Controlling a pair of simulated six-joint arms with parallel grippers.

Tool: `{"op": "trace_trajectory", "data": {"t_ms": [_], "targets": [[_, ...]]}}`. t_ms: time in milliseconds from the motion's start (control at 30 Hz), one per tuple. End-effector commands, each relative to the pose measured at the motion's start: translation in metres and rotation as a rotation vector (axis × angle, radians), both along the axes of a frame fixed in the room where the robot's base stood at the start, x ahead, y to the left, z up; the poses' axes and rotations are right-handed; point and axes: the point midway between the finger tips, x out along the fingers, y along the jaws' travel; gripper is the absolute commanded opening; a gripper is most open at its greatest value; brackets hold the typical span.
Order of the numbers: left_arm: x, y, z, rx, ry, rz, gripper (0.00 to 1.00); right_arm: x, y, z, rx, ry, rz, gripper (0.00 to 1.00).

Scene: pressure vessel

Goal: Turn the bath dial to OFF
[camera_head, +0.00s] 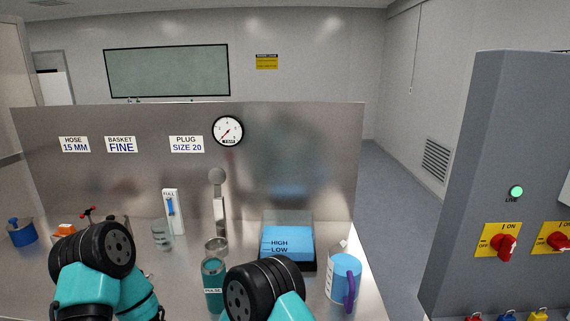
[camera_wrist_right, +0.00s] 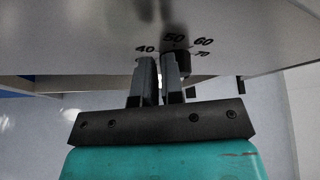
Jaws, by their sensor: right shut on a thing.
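The bath dial (camera_wrist_right: 183,63) shows in the right wrist view as a dark knob on a pale panel, with 40, 50, 60 and 70 printed around it. My right gripper (camera_wrist_right: 159,65) is shut on it, the two grey fingers partly covering the knob. No OFF mark or pointer is visible. In the head view, the bath (camera_head: 287,243) is a blue-filled box with HIGH and LOW marks. My right arm's black joint stands in front of it. My left arm is at the lower left; its fingers are out of sight.
A teal PULSE container (camera_head: 213,285) stands between my arms, and a blue jug with a purple handle (camera_head: 345,277) stands right of the bath. A steel backboard (camera_head: 290,150) with a gauge (camera_head: 228,131) rises behind. A grey cabinet (camera_head: 470,180) with red switches stands at right.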

Motion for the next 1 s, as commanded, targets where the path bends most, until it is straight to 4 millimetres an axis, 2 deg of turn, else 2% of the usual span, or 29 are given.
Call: {"op": "trace_trajectory", "data": {"t_ms": [133,367,1000], "targets": [[0.000,0.000,0.000,0.000,0.000,0.000,0.43,0.004,0.004,0.004,0.006,-0.014,0.008,0.00],[0.000,0.000,0.000,0.000,0.000,0.000,0.43,0.000,0.004,0.004,0.004,-0.013,0.007,0.00],[0.000,0.000,0.000,0.000,0.000,0.000,0.43,-0.056,0.005,0.004,0.000,-0.011,0.007,0.00]]}}
